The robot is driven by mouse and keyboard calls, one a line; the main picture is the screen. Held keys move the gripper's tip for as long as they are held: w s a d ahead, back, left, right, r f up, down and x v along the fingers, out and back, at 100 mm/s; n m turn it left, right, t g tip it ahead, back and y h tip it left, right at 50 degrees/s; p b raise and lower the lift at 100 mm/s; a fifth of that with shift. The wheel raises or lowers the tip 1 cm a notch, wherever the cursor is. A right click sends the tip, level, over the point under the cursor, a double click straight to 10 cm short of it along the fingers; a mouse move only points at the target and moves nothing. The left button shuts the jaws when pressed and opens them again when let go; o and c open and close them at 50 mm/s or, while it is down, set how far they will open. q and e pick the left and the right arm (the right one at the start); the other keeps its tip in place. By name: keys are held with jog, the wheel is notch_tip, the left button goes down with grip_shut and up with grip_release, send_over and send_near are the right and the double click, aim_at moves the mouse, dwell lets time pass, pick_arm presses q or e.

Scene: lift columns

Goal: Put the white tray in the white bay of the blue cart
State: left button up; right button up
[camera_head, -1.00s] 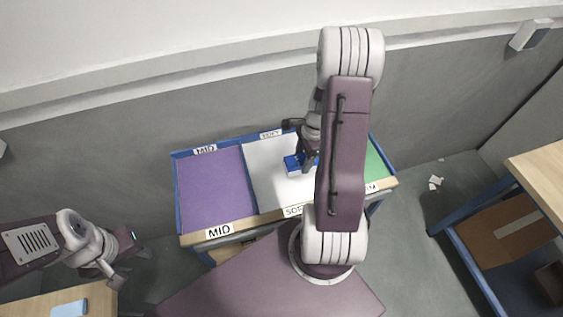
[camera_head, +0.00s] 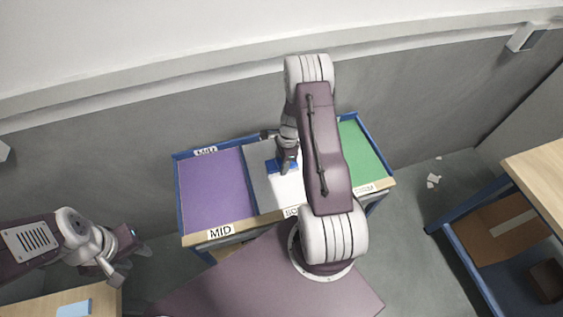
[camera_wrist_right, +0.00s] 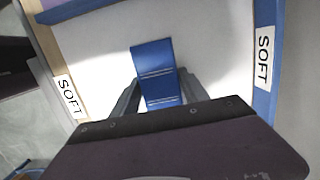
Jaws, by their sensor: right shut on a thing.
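My right gripper (camera_head: 286,165) is shut on a blue block-like piece (camera_head: 277,167), over the white bay (camera_head: 288,190) of the blue cart (camera_head: 178,200). In the right wrist view the blue piece (camera_wrist_right: 153,62) sits between both fingers over a white surface (camera_wrist_right: 215,50). I cannot tell whether this piece belongs to a white tray, or whether it touches the surface. No separate white tray can be made out; my right arm hides part of the white bay. My left gripper (camera_head: 128,263) is open and empty at the lower left, away from the cart.
The cart's purple bay (camera_head: 212,190) and green bay (camera_head: 360,155) look empty. "SOFT" labels (camera_wrist_right: 264,57) mark the white bay's ends. A grey wall stands behind the cart. A wooden table (camera_head: 540,170) is at right; a light blue item (camera_head: 74,308) lies on another at lower left.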

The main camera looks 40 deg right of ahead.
jog(key=shift+f, duration=0.2)
jog(key=o, duration=1)
jog(key=shift+r, duration=0.1)
jog(key=shift+o, duration=0.2)
